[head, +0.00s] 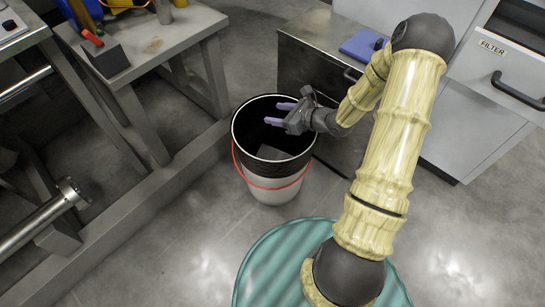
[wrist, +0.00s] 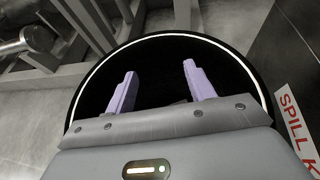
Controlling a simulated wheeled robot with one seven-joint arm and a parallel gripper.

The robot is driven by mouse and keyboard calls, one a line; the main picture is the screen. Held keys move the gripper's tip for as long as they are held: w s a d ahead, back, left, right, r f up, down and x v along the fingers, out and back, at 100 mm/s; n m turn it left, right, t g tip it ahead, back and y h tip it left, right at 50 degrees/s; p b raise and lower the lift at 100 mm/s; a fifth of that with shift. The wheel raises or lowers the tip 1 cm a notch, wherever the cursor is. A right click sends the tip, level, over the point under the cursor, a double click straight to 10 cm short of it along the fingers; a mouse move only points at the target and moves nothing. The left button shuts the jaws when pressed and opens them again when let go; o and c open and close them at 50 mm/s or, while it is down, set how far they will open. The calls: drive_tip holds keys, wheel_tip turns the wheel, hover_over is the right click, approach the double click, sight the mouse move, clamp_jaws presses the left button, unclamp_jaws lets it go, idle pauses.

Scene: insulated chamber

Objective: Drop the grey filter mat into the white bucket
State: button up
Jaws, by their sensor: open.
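The white bucket (head: 272,187) stands on the floor with a black lining and a red handle. In the wrist view its pale rim (wrist: 178,34) curves around a dark inside. A flat grey piece, which looks like the grey filter mat (head: 273,154), lies inside the bucket, partly in shadow. My gripper (head: 280,113) is over the bucket's mouth near its far side. Its two lilac fingers are spread apart with nothing held between them, as the wrist view also shows (wrist: 160,70). A small greyish patch shows low between the fingers there; I cannot tell what it is.
A grey cabinet (head: 318,70) with a blue item (head: 364,45) on top stands behind the bucket. A drawer labelled FILTER (head: 492,48) is at the upper right. A metal bench (head: 150,40) is at left. A green round surface (head: 280,265) is in front.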

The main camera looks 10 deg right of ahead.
drive_tip(key=p+v, duration=0.7)
drive_tip(key=v, duration=1)
drive_tip(key=shift+s+d+r, duration=0.1)
drive_tip(key=shift+d, duration=0.05)
